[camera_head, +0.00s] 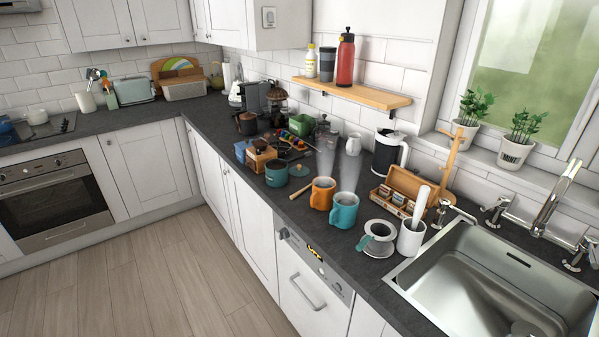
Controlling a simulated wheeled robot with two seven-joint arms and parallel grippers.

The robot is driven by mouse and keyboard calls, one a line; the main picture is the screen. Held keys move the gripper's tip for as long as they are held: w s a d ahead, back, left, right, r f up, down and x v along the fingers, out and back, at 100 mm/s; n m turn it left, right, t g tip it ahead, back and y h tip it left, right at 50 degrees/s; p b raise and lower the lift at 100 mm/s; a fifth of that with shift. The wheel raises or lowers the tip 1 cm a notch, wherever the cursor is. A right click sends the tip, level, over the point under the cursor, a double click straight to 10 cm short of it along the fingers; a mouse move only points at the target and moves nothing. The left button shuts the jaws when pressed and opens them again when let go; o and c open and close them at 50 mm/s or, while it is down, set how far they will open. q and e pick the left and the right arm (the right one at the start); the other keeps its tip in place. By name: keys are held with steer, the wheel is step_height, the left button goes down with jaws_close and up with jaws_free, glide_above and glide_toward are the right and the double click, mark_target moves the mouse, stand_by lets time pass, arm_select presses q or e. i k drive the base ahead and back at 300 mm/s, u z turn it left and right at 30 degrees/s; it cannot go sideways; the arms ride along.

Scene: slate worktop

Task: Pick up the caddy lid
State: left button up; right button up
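A dark green round caddy (276,174) stands near the front edge of the slate worktop, left of the orange mug. Its top looks dark. A small flat round green piece (299,170), which looks like the caddy lid, lies on the worktop just right of the caddy. The two look close together but apart. Neither of my grippers is in view.
An orange mug (322,194) and a teal mug (344,210) steam right of the caddy. A wooden stick (302,190) lies in front. A wooden grinder (260,156) and dark utensils (290,150) crowd behind. A steel sink (480,285) is at right.

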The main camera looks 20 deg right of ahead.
mark_target(298, 170)
steer(key=u, duration=0.6)
steer(key=i, duration=1.9)
steer(key=z, duration=2.7)
